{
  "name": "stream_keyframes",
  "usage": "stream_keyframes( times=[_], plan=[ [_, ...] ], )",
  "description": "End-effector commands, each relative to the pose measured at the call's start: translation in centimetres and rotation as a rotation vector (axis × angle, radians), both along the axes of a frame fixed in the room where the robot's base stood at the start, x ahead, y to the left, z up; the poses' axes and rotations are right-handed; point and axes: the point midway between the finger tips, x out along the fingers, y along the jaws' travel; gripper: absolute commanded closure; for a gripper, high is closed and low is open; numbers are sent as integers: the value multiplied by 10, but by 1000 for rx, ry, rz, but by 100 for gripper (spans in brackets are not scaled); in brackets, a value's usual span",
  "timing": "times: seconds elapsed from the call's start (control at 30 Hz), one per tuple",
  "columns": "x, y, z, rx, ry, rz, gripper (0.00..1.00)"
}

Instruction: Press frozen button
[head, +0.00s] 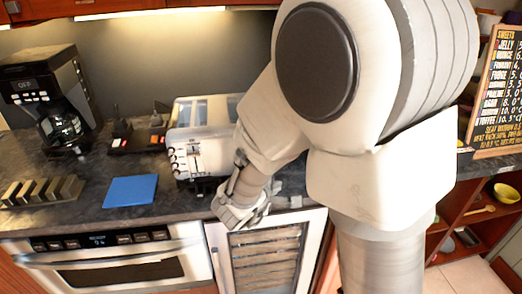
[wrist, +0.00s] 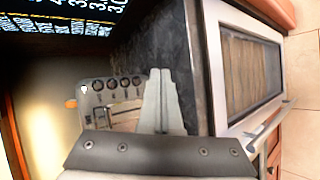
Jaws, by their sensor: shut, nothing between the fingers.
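The white and silver toaster (head: 190,150) stands on the dark counter, with small round controls (head: 177,160) down its front left side. In the wrist view the toaster (wrist: 112,112) shows left of my fingers, with several dark round buttons (wrist: 111,84) in a row. Their labels are too small to read, so I cannot tell which one is frozen. My gripper (wrist: 162,73) is shut and empty, its fingers beside the toaster's face in the wrist view. In the head view my gripper (head: 240,212) is low at the counter's front edge, right of the toaster's front; its fingertips are unclear.
A blue mat (head: 130,191) and a slotted metal rack (head: 42,190) lie left of the toaster. A coffee maker (head: 50,95) stands behind them. Below the counter are an oven (head: 110,262) and a glass-fronted cabinet (head: 268,262). A menu board (head: 500,90) stands right.

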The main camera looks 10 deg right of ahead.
Motion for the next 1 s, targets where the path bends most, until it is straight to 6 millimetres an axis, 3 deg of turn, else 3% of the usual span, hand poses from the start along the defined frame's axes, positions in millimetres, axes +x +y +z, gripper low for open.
stream_keyframes(
  times=[0.37,0.8,1.0],
  plan=[
    [8,0,-1,3,-3,0,100],
    [66,0,3,3,-1,-1,100],
    [83,0,3,3,-1,-1,100]
  ],
)
